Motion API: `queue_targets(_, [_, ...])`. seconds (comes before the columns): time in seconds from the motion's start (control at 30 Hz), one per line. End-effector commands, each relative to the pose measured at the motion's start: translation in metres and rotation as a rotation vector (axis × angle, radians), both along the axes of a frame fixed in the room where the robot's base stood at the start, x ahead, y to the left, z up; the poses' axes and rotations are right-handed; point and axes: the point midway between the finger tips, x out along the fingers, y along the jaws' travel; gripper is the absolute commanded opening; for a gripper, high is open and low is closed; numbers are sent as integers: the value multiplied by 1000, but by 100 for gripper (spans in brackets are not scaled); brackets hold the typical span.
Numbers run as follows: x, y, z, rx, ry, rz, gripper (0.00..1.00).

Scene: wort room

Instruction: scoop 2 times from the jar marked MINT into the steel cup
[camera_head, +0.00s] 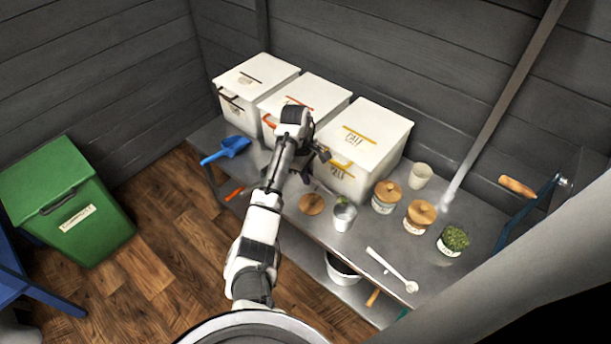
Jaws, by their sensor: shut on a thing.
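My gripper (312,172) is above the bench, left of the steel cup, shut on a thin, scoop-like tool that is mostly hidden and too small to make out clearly. The steel cup (344,219) stands upright on the bench. A small green patch shows at its rim, and I cannot tell whether it is in the cup or on the tool above it. An open jar (449,250) heaped with green leaves stands at the right; its label is too small to read. Two jars with wooden lids (386,190) (420,213) stand between it and the cup.
A round wooden lid (311,205) lies left of the cup. A white spoon (388,266) lies near the front edge. A pale cup (420,175) stands behind the jars. White bins (372,135) line the back; a blue scoop (228,148) lies at the left.

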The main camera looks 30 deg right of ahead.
Motion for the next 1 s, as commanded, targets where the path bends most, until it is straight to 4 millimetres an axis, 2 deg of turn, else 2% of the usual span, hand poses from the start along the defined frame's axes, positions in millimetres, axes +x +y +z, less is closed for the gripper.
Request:
queue_targets(0.1, [-3,-2,10,29,-40,-1,0])
queue_targets(1.0, [-36,-27,44,266,-375,-2,0])
